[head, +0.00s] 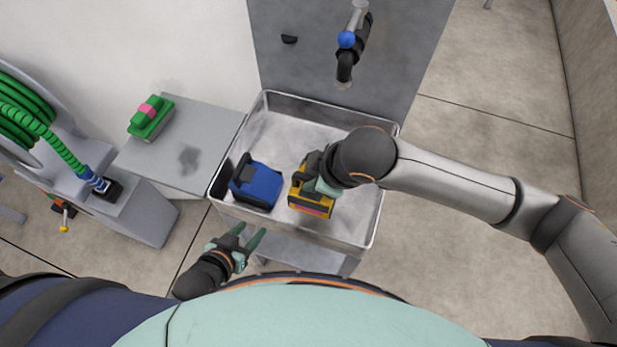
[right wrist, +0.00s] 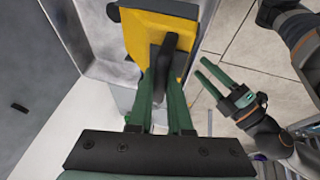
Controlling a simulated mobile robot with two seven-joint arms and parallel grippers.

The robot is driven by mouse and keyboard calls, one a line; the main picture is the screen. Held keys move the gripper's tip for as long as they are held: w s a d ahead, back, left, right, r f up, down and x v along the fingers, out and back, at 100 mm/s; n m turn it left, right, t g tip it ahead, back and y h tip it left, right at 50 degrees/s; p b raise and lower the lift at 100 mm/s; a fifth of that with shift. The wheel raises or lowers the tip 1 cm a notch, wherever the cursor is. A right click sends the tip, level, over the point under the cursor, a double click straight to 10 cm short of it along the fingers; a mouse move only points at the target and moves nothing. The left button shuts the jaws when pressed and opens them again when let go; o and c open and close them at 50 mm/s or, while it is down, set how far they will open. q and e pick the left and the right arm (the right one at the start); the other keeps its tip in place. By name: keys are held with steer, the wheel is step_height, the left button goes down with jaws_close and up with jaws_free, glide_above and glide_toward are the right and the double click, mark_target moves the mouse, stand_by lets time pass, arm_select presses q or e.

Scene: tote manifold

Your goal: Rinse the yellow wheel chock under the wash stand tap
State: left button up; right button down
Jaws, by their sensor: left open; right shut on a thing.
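The yellow wheel chock (head: 312,207) is over the right part of the wash stand basin (head: 377,212), with a pink patch on its near edge. My right gripper (head: 318,182) is shut on it; in the right wrist view the fingers close on a dark handle of the chock (right wrist: 188,62). Whether the chock touches the basin floor I cannot tell. The tap (head: 346,68), with a blue knob (head: 347,39), sticks out from the grey back panel, beyond the chock. My left gripper (head: 251,241) is open and empty, outside the basin's near edge.
A blue chock (head: 259,186) lies in the basin, left of the yellow one. A green block with a pink top (head: 150,118) sits on the grey side shelf (head: 208,125). A green hose (head: 58,150) and reel stand at the far left. Floor on the right is clear.

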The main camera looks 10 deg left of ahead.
steer(key=w, duration=0.2)
steer(key=w+d+f, duration=0.1)
steer(key=w, duration=0.1)
steer(key=shift+w, duration=0.1)
steer(key=w+d+f+b, duration=0.1)
steer(key=w+b, duration=0.6)
steer(key=w, duration=0.1)
steer(key=shift+w+d+f, duration=0.15)
steer(key=shift+d+f, duration=0.1)
steer(key=shift+f, duration=0.05)
stand_by(4.2)
steer(key=s+p, duration=0.2)
steer(key=s+a+r+p, duration=0.1)
steer(key=s+p, duration=0.1)
steer(key=s, duration=0.1)
steer(key=s+r+p, duration=0.1)
steer(key=s+p, duration=0.1)
steer(key=shift+s+a+p, duration=0.25)
steer(key=shift+s+p, duration=0.05)
steer(key=shift+s, duration=0.1)
steer(key=s, duration=0.3)
steer(key=s+a, duration=0.1)
steer(key=shift+s+r, duration=0.3)
steer(key=shift+r, duration=0.05)
steer(key=shift+s+a+r, duration=0.1)
steer(key=shift+s+r, duration=0.05)
steer(key=shift+s, duration=0.5)
